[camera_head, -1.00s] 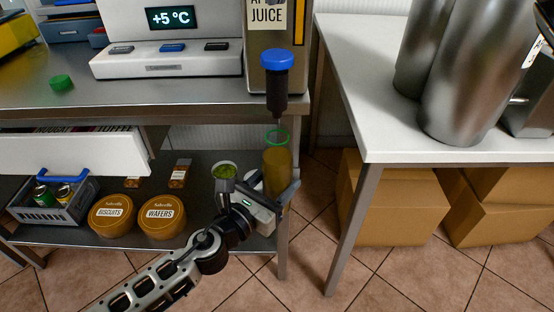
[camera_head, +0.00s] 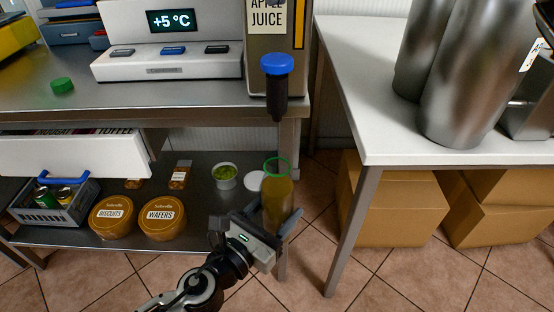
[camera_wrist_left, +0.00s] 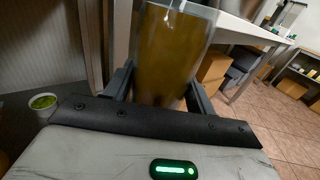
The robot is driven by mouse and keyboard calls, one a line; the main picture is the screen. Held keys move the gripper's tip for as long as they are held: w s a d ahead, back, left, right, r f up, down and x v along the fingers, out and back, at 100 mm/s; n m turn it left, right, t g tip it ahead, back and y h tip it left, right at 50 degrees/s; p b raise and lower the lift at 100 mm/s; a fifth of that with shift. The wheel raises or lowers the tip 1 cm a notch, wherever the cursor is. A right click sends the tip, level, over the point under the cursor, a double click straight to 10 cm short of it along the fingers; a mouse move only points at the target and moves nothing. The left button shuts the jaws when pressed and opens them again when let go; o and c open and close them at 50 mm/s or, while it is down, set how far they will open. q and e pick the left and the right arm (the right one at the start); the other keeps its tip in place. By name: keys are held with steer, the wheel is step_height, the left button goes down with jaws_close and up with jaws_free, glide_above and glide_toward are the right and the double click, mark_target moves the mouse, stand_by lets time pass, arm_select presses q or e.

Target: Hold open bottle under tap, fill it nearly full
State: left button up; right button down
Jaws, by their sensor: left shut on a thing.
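A clear bottle (camera_head: 277,196) with a green ring at its open neck holds amber-brown liquid, which reaches close to the neck. My left gripper (camera_head: 276,218) is shut around its body and holds it nearly upright, below and apart from the tap. In the left wrist view the bottle (camera_wrist_left: 170,55) stands between the fingers, its top cut off by the frame. The tap (camera_head: 277,90) has a blue top and a dark spout on the juice dispenser (camera_head: 262,78). I see no clear stream between spout and bottle. A green cap (camera_head: 61,85) lies on the counter. My right gripper is out of view.
The steel counter's (camera_head: 190,94) front edge and a leg are close to the bottle. A lower shelf holds a small green-filled cup (camera_head: 225,177), tubs (camera_head: 162,217) and a crate (camera_head: 52,207). A white table (camera_head: 420,148) with metal canisters stands right, boxes (camera_head: 395,208) beneath.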

mark_target(278, 223)
arm_select(q)
steer(key=shift+s+r, duration=0.1)
steer(key=shift+s, duration=1.5)
